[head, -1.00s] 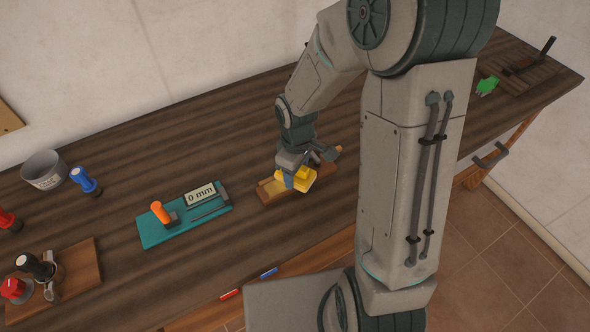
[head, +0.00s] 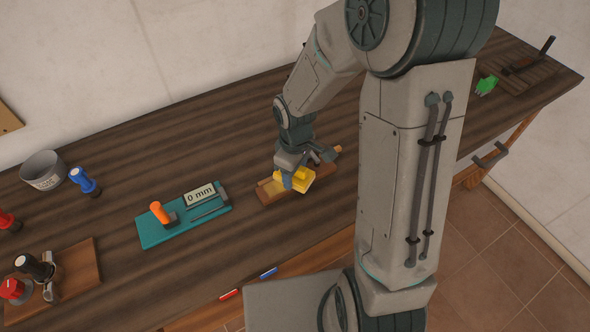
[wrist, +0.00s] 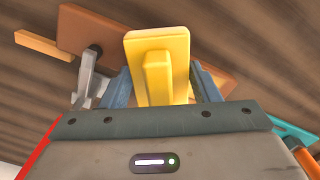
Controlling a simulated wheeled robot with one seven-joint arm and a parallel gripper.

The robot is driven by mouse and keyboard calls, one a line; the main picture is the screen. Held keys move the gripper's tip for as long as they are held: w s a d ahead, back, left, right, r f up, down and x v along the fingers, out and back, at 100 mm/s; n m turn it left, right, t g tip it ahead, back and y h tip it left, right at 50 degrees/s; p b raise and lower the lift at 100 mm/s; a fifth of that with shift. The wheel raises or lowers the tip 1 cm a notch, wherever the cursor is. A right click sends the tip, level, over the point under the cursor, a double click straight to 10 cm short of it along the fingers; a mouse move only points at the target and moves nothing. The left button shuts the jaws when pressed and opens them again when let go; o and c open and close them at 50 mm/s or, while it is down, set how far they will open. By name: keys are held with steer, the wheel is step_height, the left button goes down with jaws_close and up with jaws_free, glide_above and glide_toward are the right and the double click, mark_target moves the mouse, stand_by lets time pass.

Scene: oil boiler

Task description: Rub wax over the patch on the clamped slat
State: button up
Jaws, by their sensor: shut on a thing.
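My gripper (head: 287,180) is shut on a yellow block (head: 298,176), seemingly the wax, at the clamped slat. In the wrist view the yellow block (wrist: 157,55) stands between the two blue-grey fingers (wrist: 165,85). The brown slat (head: 267,196) lies near the middle of the bench, and a lighter yellowish patch (head: 275,187) shows on it just left of the block. The slat also shows in the wrist view (wrist: 215,42). A grey clamp (wrist: 88,78) stands beside the block there. Whether the block touches the slat is hard to tell.
A teal board (head: 160,233) with an orange-handled tool and a "0 mm" display lies left of the slat. Farther left are a grey pot (head: 44,170), a blue-handled tool (head: 84,181) and a wooden board (head: 80,270). A green thing (head: 486,86) lies far right.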

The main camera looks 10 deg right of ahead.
mark_target(278, 187)
steer(key=shift+w+d, duration=0.1)
steer(key=shift+d, duration=0.2)
steer(key=shift+a, duration=0.1)
steer(key=shift+s+a+b, duration=0.25)
steer(key=shift+s+a, duration=0.1)
steer(key=shift+a, duration=0.5)
steer(key=shift+s+a+b, duration=0.25)
steer(key=shift+s+a, duration=0.1)
steer(key=shift+a, duration=0.55)
steer(key=shift+s+a+b, duration=0.25)
steer(key=shift+s+a, duration=0.1)
steer(key=shift+a, duration=0.5)
steer(key=shift+s+a, duration=0.15)
steer(key=shift+a, duration=0.4)
steer(key=shift+w+d+r, duration=0.1)
steer(key=shift+w+d, duration=0.1)
steer(key=shift+d, duration=0.35)
stand_by(0.5)
